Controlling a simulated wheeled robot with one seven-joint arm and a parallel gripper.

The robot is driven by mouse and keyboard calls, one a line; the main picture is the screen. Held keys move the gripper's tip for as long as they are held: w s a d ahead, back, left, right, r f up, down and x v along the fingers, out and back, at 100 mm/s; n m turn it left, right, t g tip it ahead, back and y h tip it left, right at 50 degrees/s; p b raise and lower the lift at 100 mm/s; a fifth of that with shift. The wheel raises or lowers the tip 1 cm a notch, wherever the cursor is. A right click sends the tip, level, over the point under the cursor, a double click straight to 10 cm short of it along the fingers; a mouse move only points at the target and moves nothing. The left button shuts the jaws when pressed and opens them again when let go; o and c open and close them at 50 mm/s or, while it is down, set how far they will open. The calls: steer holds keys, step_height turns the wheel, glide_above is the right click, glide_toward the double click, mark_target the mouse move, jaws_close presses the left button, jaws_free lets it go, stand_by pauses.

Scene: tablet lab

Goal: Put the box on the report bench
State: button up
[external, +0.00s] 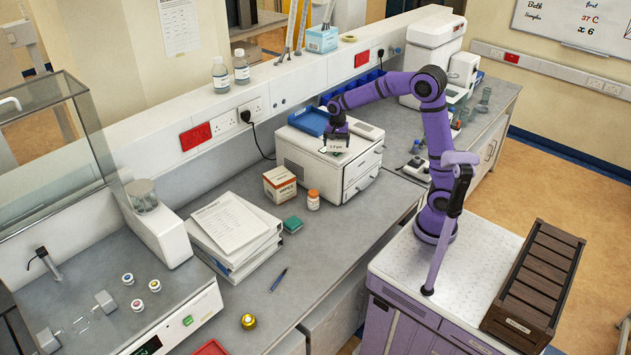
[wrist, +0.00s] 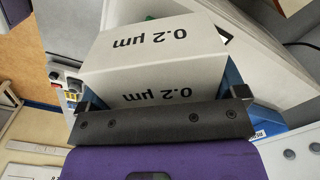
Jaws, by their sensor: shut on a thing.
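My gripper (external: 337,133) is shut on a small white box (external: 334,147) marked 0.2 µm, over the top of the white drawer instrument. The box fills the middle of the wrist view (wrist: 155,50), its printing upside down, with a dark finger at each side. I cannot tell whether the box touches the instrument's top. A grey bench (external: 335,228) with a stack of binders and a printed report (external: 228,222) on it runs in front of the instrument; it looks like the report bench.
The white drawer instrument (external: 310,170) carries a blue tray (external: 309,120). Bench space right of the pen is clear.

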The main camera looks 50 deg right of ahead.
steer(key=w+d, duration=0.1)
steer(key=d, duration=0.3)
steer(key=w+d+m, duration=0.1)
steer(key=d, duration=0.2)
steer(key=w+d+m, duration=0.1)
steer(key=d, duration=0.3)
steer(key=shift+w+d, duration=0.15)
steer(key=shift+d, duration=0.2)
steer(key=shift+m, duration=0.9)
steer(key=d, duration=1.1)
steer(key=shift+w+d+f, duration=0.1)
steer(key=shift+w+f, duration=0.05)
steer(key=shift+w, duration=0.15)
steer(key=s+d+m, duration=0.2)
steer(key=d, duration=0.9)
steer(key=m, duration=0.1)
glide_above(395, 156)
steer(key=f, duration=2.8)
steer(key=shift+a+f, duration=0.2)
steer(key=shift+f, duration=0.15)
steer(key=shift+f, duration=0.1)
steer(key=o, duration=0.6)
steer(key=shift+o, duration=0.2)
